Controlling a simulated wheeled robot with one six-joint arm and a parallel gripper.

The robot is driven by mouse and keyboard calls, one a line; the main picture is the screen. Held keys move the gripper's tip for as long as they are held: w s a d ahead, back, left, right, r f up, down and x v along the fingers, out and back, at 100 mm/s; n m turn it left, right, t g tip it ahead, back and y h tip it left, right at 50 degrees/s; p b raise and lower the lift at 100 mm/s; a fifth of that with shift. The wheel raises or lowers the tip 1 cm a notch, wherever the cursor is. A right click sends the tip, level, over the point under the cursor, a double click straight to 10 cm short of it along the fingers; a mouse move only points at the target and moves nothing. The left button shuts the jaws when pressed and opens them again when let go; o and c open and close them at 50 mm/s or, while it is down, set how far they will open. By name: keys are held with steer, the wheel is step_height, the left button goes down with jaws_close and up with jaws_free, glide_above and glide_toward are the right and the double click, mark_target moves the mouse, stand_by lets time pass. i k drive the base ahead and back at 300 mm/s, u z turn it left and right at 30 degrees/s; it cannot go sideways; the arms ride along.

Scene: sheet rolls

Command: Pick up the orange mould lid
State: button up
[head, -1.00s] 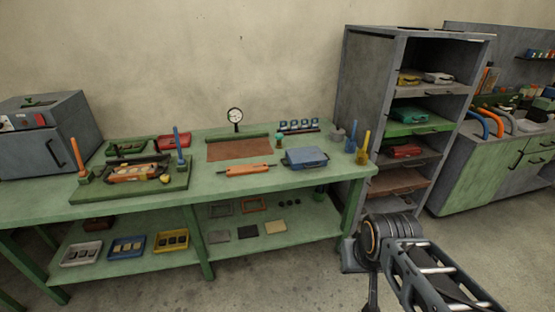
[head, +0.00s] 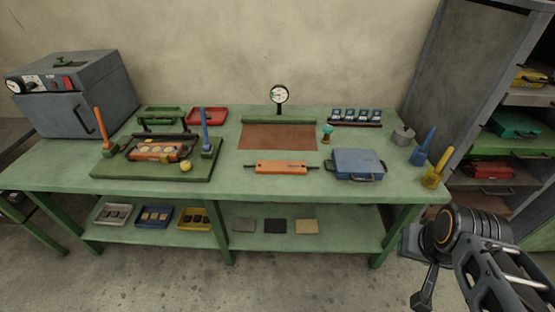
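An orange flat piece with a dark handle at each end, which looks like the orange mould lid (head: 282,168), lies on the green bench near its front edge, in the middle of the head view. An orange mould base (head: 153,153) with pale round pieces in it sits on a green board at the left. My arm is at the lower right, in front of the bench and well apart from the lid. A small dark end piece, perhaps my gripper (head: 422,300), hangs low there; its fingers are too unclear to read.
A blue case-like mould (head: 357,163) lies right of the lid. A brown sheet (head: 277,137) and a dial gauge (head: 280,96) are behind it. Blue (head: 424,145) and yellow (head: 435,175) upright tools stand at the bench's right end. Bare bench top surrounds the lid.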

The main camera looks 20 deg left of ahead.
mark_target(265, 168)
steer(key=u, duration=0.75)
steer(key=i, duration=0.9)
steer(key=u, duration=0.85)
